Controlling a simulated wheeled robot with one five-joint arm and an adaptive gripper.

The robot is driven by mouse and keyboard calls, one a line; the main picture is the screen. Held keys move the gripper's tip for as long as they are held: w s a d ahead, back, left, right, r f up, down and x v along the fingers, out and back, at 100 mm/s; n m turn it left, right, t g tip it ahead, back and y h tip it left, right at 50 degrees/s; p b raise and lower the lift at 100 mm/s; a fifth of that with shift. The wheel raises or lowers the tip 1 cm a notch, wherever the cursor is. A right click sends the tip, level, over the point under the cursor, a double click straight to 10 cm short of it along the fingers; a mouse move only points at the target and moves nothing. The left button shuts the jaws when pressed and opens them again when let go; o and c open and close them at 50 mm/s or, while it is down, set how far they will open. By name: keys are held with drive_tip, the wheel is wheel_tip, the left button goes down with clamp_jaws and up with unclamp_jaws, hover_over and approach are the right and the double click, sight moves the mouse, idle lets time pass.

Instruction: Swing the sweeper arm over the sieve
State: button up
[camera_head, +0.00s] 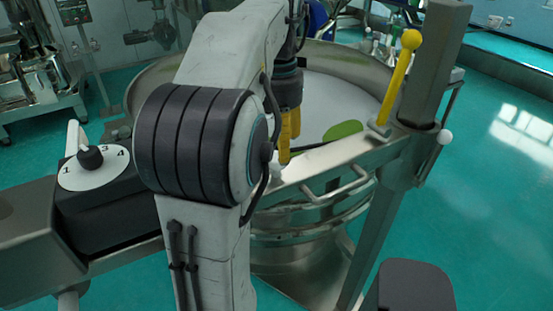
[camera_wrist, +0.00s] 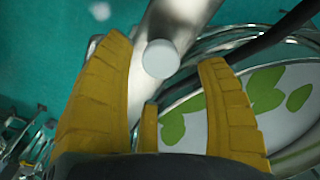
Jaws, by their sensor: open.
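The sieve (camera_head: 345,90) is a wide round steel pan with a pale surface, at the centre of the head view; its pale surface with green patches (camera_wrist: 265,90) shows at right in the wrist view. A dark bar (camera_wrist: 285,30), perhaps the sweeper arm, crosses its edge. A white round knob (camera_wrist: 160,58) sits on a steel bar (camera_wrist: 180,15) between my open, empty yellow fingers in the wrist view. I cannot tell how far it is from them. My gripper (camera_head: 290,133) points down near the sieve's front rim in the head view. My arm hides part of the pan.
A yellow lever (camera_head: 398,80) stands at the sieve's right, beside a steel post (camera_head: 432,70). A numbered dial (camera_head: 95,170) with a black knob is at left. A steel handle (camera_head: 338,188) runs along the front. Green floor at right is clear.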

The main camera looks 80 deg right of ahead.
sight(276, 156)
drive_tip(key=shift+f, duration=2.25)
drive_tip(key=shift+c, duration=0.3)
drive_tip(key=c, duration=1.2)
drive_tip(key=shift+w, duration=0.1)
drive_tip(key=shift+c, duration=0.2)
